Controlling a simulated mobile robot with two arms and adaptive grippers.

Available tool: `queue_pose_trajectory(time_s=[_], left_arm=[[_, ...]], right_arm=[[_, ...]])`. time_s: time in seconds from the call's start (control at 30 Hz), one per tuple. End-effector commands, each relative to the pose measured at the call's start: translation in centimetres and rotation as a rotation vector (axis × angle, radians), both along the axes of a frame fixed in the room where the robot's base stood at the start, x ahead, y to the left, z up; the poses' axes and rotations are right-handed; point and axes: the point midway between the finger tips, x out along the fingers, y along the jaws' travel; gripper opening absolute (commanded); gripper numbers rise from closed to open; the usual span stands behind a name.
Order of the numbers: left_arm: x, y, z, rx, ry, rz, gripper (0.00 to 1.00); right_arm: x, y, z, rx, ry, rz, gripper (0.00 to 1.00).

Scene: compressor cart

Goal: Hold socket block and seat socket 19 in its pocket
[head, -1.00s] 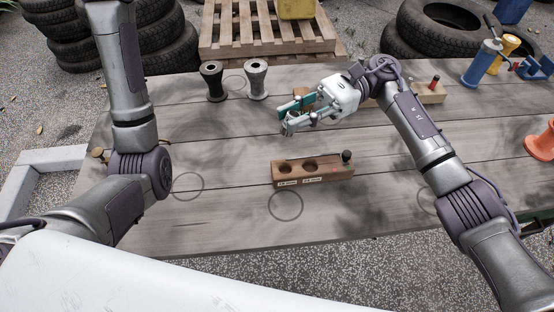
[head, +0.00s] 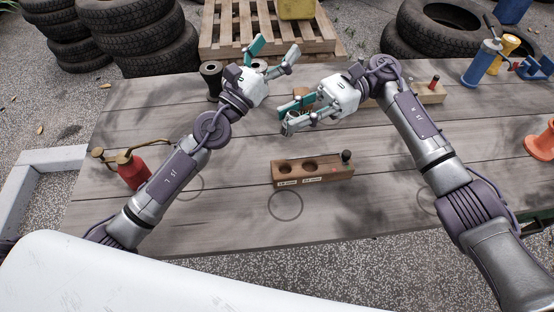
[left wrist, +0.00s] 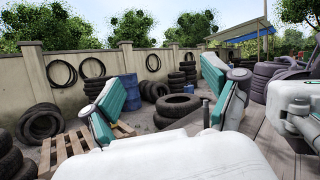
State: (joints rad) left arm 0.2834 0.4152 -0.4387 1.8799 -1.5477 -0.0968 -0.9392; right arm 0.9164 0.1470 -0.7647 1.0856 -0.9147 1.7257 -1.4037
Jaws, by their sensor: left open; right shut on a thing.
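The wooden socket block (head: 318,175) lies on the workbench in the head view, with two empty-looking round pockets at its left and centre and a dark knobbed piece (head: 346,157) at its right end. My right gripper (head: 287,126) is shut on a small metallic socket (head: 291,121) behind and above the block; the fingers partly hide it. My left gripper (head: 272,52) is open and empty, raised over the far edge of the bench, well away from the block. Its spread fingers (left wrist: 160,95) also show in the left wrist view, with nothing between them.
A dark spool-shaped piece (head: 211,78) stands behind my left gripper. A red oil can (head: 132,170) stands at the bench's left. A blue canister (head: 482,63) and an orange cone (head: 541,143) are at the right. The bench around the block's front is clear.

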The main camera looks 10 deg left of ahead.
Motion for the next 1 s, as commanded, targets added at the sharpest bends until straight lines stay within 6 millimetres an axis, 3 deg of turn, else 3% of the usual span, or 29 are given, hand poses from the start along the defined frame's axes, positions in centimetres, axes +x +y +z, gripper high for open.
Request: queue_pose_trajectory(time_s=[0.03,0.1,0.2,0.3,0.43,0.6,0.77,1.0], left_arm=[[-0.5,-0.9,-2.8,0.039,0.066,-0.060,0.88],[-1.7,-2.1,-6.5,0.074,0.175,-0.168,0.88],[-4.4,-3.4,-11.2,0.149,0.331,-0.336,0.88],[-8.1,-4.1,-14.2,0.303,0.417,-0.491,0.88],[-12.2,-4.2,-16.4,0.538,0.428,-0.627,0.88],[-14.7,-3.7,-17.8,0.700,0.419,-0.704,0.88],[-14.6,-4.9,-18.6,0.724,0.414,-0.717,0.88],[-13.4,-8.1,-19.9,0.722,0.413,-0.716,0.88]], right_arm=[[0.0,0.0,0.0,0.000,0.000,0.000,0.00],[0.0,0.0,0.0,0.000,0.000,0.000,0.00],[0.0,0.0,0.0,0.000,0.000,0.000,0.00],[0.0,0.0,0.0,0.000,0.000,0.000,0.00],[0.0,0.0,0.0,0.000,0.000,0.000,0.00],[0.0,0.0,0.0,0.000,0.000,0.000,0.00],[0.0,0.0,0.0,0.000,0.000,0.000,0.00],[0.0,0.0,0.0,0.000,0.000,0.000,0.00]])
